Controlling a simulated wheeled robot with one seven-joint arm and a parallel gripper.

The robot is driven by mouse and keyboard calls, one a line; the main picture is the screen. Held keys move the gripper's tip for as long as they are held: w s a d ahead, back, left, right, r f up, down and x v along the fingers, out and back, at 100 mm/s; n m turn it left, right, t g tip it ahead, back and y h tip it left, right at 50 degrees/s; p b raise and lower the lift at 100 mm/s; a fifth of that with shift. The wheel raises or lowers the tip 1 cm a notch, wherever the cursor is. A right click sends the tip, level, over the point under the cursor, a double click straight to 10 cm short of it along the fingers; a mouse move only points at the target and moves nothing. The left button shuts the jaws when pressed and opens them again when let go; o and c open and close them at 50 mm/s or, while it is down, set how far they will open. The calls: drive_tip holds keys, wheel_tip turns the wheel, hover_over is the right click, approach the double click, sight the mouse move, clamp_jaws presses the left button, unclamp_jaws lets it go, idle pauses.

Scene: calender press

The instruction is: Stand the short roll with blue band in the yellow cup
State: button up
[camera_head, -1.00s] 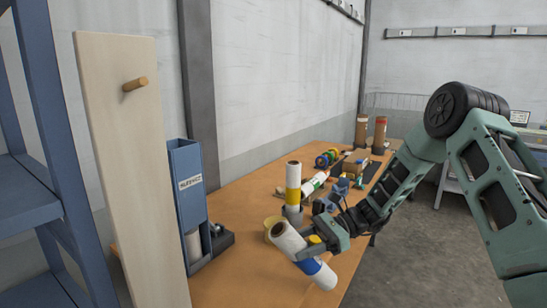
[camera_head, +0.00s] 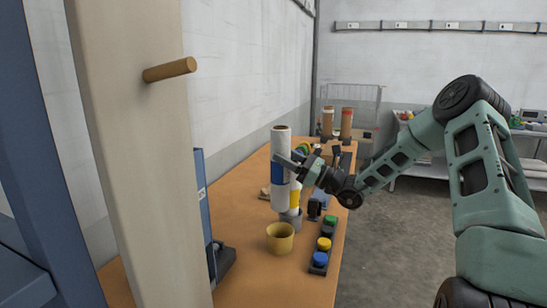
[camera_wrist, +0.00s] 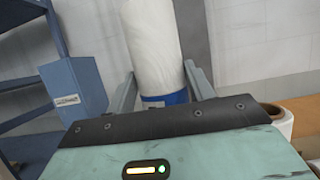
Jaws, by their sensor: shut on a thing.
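The short roll with the blue band (camera_head: 281,148) is white and upright in the head view, held above the table. My gripper (camera_head: 284,163) is shut on it, around its middle at the blue band. In the wrist view the roll (camera_wrist: 153,45) stands between the two fingers (camera_wrist: 160,90), with part of the blue band showing. The yellow cup (camera_head: 280,239) stands on the table below the roll and slightly nearer the camera. It is open at the top and looks empty. The cup is not visible in the wrist view.
Behind the held roll, a roll with a yellow band (camera_head: 295,196) stands in a grey cup (camera_head: 292,218). A strip of coloured buttons (camera_head: 322,246) lies right of the yellow cup. A pale board with a peg (camera_head: 130,150) and a blue dispenser (camera_head: 203,205) stand at left.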

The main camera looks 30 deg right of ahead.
drive_tip(key=b, duration=0.6)
hover_over(289, 195)
drive_tip(key=w, duration=0.1)
drive_tip(key=shift+a+f, duration=0.2)
drive_tip(key=shift+f, duration=2.9)
drive_tip(key=shift+f+b, duration=1.1)
drive_tip(key=shift+f, duration=1.7)
drive_tip(key=o, duration=1.3)
drive_tip(key=b+v, duration=0.3)
drive_tip(key=v, duration=1.4)
drive_tip(key=shift+s, duration=0.2)
drive_tip(key=shift+d, duration=0.1)
